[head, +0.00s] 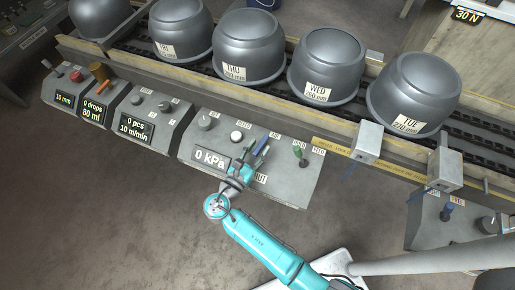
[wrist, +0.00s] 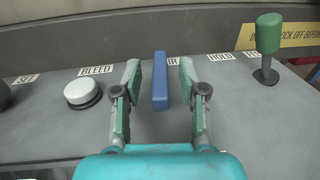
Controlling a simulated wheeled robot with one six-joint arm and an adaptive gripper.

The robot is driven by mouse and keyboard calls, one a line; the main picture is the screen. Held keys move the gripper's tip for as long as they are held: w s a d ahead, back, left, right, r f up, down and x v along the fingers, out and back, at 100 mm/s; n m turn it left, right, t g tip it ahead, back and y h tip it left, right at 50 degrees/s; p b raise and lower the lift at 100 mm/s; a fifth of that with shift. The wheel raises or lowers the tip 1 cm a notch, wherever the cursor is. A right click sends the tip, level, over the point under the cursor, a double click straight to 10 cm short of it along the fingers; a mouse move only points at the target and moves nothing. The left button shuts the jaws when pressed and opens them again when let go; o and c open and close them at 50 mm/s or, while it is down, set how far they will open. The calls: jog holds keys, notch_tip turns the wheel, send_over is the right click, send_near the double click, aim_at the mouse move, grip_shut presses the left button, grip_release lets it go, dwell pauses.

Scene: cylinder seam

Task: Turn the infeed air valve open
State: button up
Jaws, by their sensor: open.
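A blue lever handle (head: 263,143) stands on the sloped grey panel with the 0 kPa display (head: 211,160). It also shows in the wrist view (wrist: 160,80), between my fingers. A label behind it is mostly hidden, so I cannot read whether it names the infeed air valve. My gripper (head: 251,157) is over this panel. In the wrist view my gripper (wrist: 159,84) is open, with one green-padded finger on each side of the handle. A gap shows on both sides, so neither finger appears to touch it.
A white round BLEED button (wrist: 82,93) sits left of the handle. A green-topped lever (wrist: 268,45) stands to the right, near the HOLD label (wrist: 220,54). Behind the panel runs a conveyor (head: 285,95) with several grey pots. A grey post (head: 366,141) stands at right.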

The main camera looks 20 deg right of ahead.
grip_shut()
jog(key=shift+w+a, duration=0.1)
jog(key=shift+w+a+m+g+h, duration=0.15)
jog(key=shift+w+m+g+h, duration=0.15)
jog(key=shift+m+g+h, duration=0.45)
jog(key=shift+w+a+m+g+h, duration=0.1)
jog(key=shift+w+m+g+h, duration=0.2)
jog(key=shift+m+g, duration=0.7)
jog(key=shift+s+n+g, duration=0.1)
jog(key=shift+n+g, duration=0.15)
grip_release()
